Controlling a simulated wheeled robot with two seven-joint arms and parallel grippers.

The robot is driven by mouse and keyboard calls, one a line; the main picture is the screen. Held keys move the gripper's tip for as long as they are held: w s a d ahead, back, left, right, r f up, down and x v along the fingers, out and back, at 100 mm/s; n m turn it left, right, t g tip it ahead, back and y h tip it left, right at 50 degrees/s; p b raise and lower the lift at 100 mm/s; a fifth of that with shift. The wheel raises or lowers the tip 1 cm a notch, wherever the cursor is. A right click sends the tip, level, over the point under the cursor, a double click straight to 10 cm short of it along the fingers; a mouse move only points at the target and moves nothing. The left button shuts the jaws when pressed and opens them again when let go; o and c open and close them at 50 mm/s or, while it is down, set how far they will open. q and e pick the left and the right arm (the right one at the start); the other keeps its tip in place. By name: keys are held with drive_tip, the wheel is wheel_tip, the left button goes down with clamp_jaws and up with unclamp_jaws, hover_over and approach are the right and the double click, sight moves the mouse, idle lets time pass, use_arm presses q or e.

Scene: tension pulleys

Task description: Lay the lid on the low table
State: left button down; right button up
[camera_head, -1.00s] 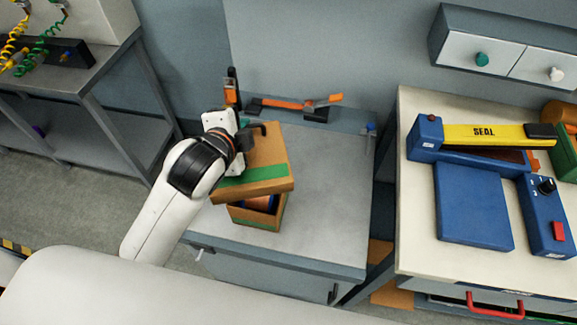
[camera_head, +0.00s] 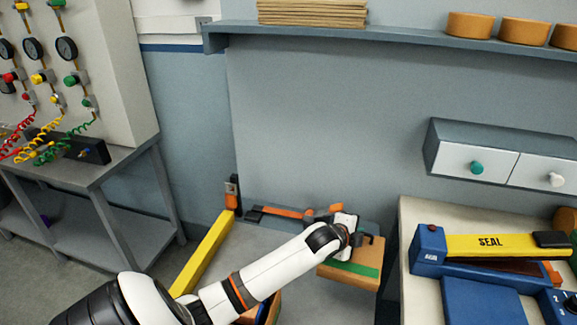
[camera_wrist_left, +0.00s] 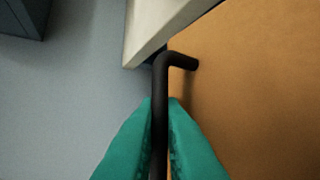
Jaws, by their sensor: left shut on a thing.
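The lid (camera_head: 352,273) is a brown panel with a green stripe and a black bent handle. My left gripper (camera_head: 361,242) is shut on that handle, and the lid hangs over the right part of the low grey table (camera_head: 312,300). I cannot tell whether the lid touches the tabletop. In the left wrist view, teal fingertips (camera_wrist_left: 160,135) pinch the black handle (camera_wrist_left: 161,80), with the lid's tan face (camera_wrist_left: 255,85) on the right. The brown box (camera_head: 268,311) is to the left of the lid, partly hidden by my arm and the picture's bottom edge. My right gripper is out of view.
A yellow bar (camera_head: 205,255) runs along the table's left side. An orange and black tool (camera_head: 283,212) lies at the back. A bench with a blue and yellow sealer (camera_head: 490,245) stands close on the right. A shelf (camera_head: 400,35) and drawers (camera_head: 475,165) are on the wall.

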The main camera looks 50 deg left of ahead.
use_arm(q)
drive_tip(key=w+a+f, duration=0.2)
drive_tip(key=a+f, duration=0.2)
drive_tip(key=a, duration=0.2)
drive_tip(key=shift+n+y, duration=0.4)
drive_tip(key=shift+s+f+b, duration=0.1)
drive_tip(key=shift+f+b, duration=0.35)
drive_tip(key=shift+f, duration=4.15)
drive_tip(key=c, duration=1.5)
unclamp_jaws()
drive_tip(key=shift+s, duration=0.1)
drive_tip(key=shift+c, duration=0.2)
drive_tip(key=p+v, duration=0.1)
drive_tip(key=v, duration=1.1)
